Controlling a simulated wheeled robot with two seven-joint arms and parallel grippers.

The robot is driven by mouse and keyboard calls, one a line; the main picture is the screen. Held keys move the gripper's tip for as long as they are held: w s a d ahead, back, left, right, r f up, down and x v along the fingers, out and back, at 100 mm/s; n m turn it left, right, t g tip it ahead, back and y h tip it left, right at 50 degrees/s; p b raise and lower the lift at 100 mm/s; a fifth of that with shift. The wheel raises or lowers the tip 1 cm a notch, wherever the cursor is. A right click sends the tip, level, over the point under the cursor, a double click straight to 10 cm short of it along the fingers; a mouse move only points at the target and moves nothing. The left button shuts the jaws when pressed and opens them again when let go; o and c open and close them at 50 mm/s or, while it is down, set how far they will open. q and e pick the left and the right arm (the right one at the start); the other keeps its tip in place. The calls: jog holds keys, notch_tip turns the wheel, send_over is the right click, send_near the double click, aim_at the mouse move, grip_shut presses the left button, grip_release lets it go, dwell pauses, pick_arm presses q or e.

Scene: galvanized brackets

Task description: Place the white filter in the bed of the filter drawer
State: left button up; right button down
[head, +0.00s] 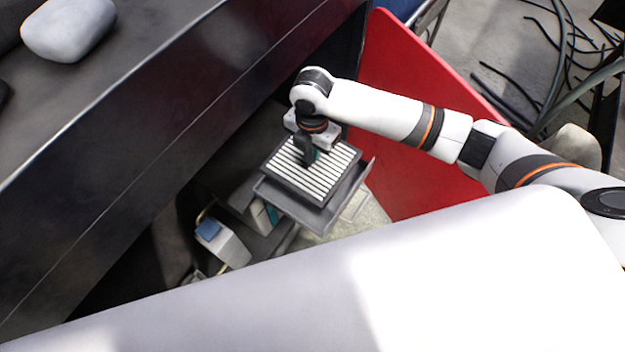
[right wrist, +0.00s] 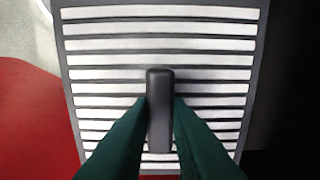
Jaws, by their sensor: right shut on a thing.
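The white filter (head: 325,181) is a flat panel with white pleats and a dark frame. It also fills most of the right wrist view (right wrist: 100,60). My right gripper (head: 306,160) is above it. In the right wrist view my two green fingers (right wrist: 161,125) are shut on the dark upright handle (right wrist: 159,85) at the filter's middle. The filter is over the grey filter drawer (head: 318,220), whose edges show below and to the right of it. The drawer bed is hidden under the filter, and I cannot tell whether the filter touches it. My left gripper is not in view.
A red panel (head: 410,110) stands behind and to the right of the drawer. A long dark wall (head: 160,130) runs along the left. A pale box with a blue top (head: 222,243) is below left of the drawer. Loose black cables (head: 555,70) lie at the upper right.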

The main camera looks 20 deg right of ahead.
aim_at(313, 169)
notch_tip(313, 169, down, 9)
jog(key=shift+f+b, duration=0.15)
jog(key=shift+b, duration=0.35)
jog(key=shift+f, duration=0.1)
jog(key=c, duration=1.4)
grip_release()
jog(key=shift+o, duration=0.2)
notch_tip(313, 169, up, 12)
jog(key=shift+r+p, duration=0.15)
jog(key=shift+p, duration=0.65)
